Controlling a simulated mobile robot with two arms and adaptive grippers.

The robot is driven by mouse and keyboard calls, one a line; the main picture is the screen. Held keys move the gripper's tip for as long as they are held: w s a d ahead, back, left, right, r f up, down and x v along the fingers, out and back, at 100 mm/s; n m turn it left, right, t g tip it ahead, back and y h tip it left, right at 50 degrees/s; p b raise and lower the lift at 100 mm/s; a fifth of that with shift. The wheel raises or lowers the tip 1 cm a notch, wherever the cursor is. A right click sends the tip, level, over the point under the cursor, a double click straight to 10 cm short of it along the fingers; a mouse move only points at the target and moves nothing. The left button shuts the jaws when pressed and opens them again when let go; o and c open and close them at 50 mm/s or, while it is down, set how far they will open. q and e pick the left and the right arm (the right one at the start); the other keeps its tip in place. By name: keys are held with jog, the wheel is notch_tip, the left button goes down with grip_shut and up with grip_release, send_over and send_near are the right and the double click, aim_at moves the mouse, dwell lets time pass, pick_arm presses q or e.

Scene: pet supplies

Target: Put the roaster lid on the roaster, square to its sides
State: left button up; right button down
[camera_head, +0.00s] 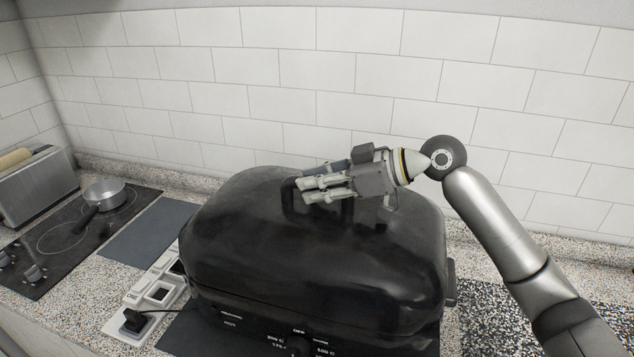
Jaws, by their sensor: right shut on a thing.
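The black domed roaster lid (240,240) sits over the black roaster (240,315), whose front shows white markings and a dial at the lower edge of the view. The lid's lower edge runs roughly along the roaster's front, with no clear gap visible there; the back edge is hidden. My right gripper (312,186) lies sideways above the lid's top, shut on the lid's handle (293,203). The gripper partly covers the handle. My left gripper is not in view.
A power strip (158,292) with a plugged-in cord lies left of the roaster. Farther left are a dark mat (150,232), a cooktop (65,245) with a small pot (104,193), and a toaster (38,187). The tiled wall (290,95) stands close behind.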

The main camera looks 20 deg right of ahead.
jog(key=shift+r, duration=0.25)
jog(key=c, duration=1.2)
grip_release()
jog(key=shift+s, duration=0.1)
jog(key=shift+f, duration=0.4)
jog(key=v, duration=1.2)
jog(key=shift+r, duration=0.2)
